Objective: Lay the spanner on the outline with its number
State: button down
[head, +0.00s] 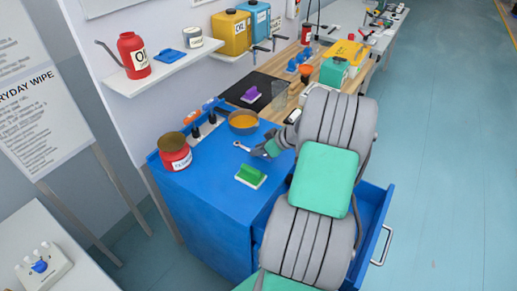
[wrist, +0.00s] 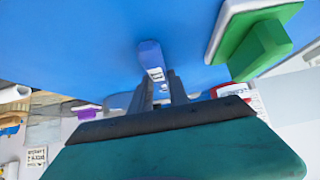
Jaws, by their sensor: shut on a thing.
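In the wrist view the spanner's blue part (wrist: 152,58) carries a small white label and stands out from between my fingertips (wrist: 161,85); the label's number is too small to read. I cannot tell how high it is above the top. No numbered outline can be made out in either view.
The blue cabinet top (head: 200,190) holds a red tin (head: 175,158), an orange-filled pan (head: 243,123) and a green block (head: 251,175). A dark mat (head: 240,88) with a purple block (head: 251,94) lies beyond. An open drawer (head: 375,222) juts out at the right.

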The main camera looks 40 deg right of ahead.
jog(key=c, duration=1.3)
grip_release()
jog(key=shift+o, duration=0.2)
